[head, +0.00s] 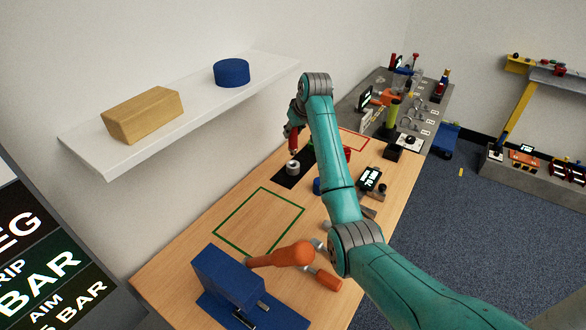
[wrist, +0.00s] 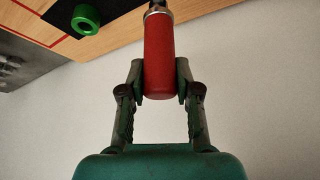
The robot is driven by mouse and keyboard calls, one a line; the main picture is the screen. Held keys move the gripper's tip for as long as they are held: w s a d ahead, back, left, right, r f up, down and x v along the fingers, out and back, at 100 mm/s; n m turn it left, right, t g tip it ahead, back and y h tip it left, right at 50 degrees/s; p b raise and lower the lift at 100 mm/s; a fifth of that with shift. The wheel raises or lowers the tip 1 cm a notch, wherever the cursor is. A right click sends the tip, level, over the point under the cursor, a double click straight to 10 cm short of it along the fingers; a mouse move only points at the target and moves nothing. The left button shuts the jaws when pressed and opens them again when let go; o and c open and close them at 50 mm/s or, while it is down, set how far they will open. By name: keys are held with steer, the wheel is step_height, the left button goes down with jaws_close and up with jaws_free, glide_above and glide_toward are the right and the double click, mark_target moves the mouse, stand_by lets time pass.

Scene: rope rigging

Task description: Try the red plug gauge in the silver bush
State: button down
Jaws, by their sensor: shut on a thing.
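The red plug gauge (wrist: 159,52) stands between my gripper's fingers (wrist: 160,80) in the wrist view, and both fingers press on its red handle. A silver collar and a dark end show beyond the handle at the top edge. In the head view the gauge (head: 293,143) hangs roughly upright below my gripper (head: 292,131). The silver bush (head: 292,168) sits on a black mat (head: 283,182), directly below the gauge in the picture. I cannot tell whether the gauge's tip touches or enters the bush.
A green ring (wrist: 86,19) lies on the black mat in the wrist view. A blue piece (head: 317,186) and a black device with a lit screen (head: 370,178) are near my arm. A green-outlined area (head: 258,222) on the bench is empty. A white shelf (head: 190,112) overhangs behind.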

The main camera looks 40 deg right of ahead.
steer(key=shift+r, duration=1.15)
